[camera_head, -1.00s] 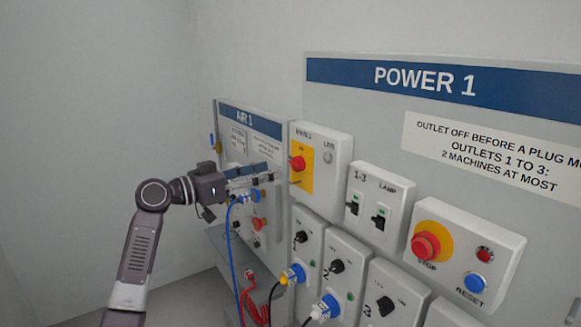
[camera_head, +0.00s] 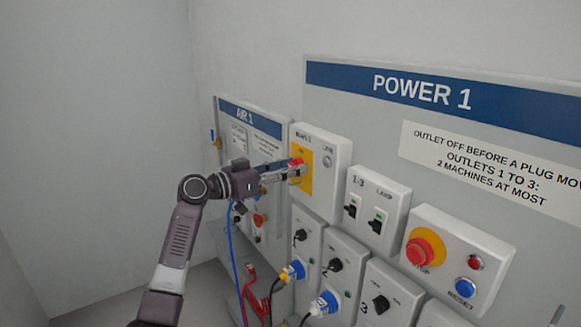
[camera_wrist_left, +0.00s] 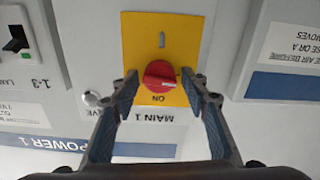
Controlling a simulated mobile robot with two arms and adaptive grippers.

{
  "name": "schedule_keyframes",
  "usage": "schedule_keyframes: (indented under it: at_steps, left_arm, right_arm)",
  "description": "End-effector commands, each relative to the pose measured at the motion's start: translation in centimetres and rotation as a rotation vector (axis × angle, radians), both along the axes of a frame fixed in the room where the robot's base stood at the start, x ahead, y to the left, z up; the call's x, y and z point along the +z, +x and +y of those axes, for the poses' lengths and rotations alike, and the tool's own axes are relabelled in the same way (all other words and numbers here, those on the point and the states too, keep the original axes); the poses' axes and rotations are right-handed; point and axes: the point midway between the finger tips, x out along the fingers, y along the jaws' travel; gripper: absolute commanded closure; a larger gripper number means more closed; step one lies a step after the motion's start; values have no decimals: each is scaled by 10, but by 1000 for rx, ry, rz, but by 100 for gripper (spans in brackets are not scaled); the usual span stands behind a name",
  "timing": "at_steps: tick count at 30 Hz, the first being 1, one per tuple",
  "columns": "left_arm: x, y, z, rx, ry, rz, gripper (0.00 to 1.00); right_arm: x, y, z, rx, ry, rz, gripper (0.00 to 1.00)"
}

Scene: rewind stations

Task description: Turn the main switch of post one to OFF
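The main switch is a red rotary knob (camera_wrist_left: 160,76) on a yellow plate (camera_wrist_left: 170,38), in a white box labelled MAIN 1 (camera_head: 331,143). In the left wrist view its white mark lies near the printed ON; the other end of the plate carries a mark too small to read surely. My left gripper (camera_wrist_left: 163,88) is open, with one finger on either side of the knob and gaps showing between. In the head view the left gripper (camera_head: 298,170) is in front of the switch and partly covers it. My right gripper is not in view.
The POWER 1 panel (camera_head: 422,91) holds small switches (camera_head: 376,222), a red STOP button (camera_head: 424,248), a blue RESET button (camera_head: 462,288) and outlets with plugs (camera_head: 292,272). The AIR 1 panel (camera_head: 252,118) is to the left. Blue and red hoses hang below my arm.

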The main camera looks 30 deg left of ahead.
Motion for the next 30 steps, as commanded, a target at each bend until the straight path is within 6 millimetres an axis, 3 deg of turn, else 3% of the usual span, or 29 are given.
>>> schedule_keyframes:
  at_steps: [1,9,28,29,30]
  left_arm:
    - [0,0,0,0,0,0,66]
    - [0,0,0,0,0,0,94]
    - [0,0,0,0,-126,52,94]
    - [0,0,0,0,-126,52,69]
    - [0,0,0,0,-126,52,64]
  right_arm:
    - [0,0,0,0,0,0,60]
    - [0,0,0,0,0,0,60]
    - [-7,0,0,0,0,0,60]
    - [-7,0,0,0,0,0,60]
    - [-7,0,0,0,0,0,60]
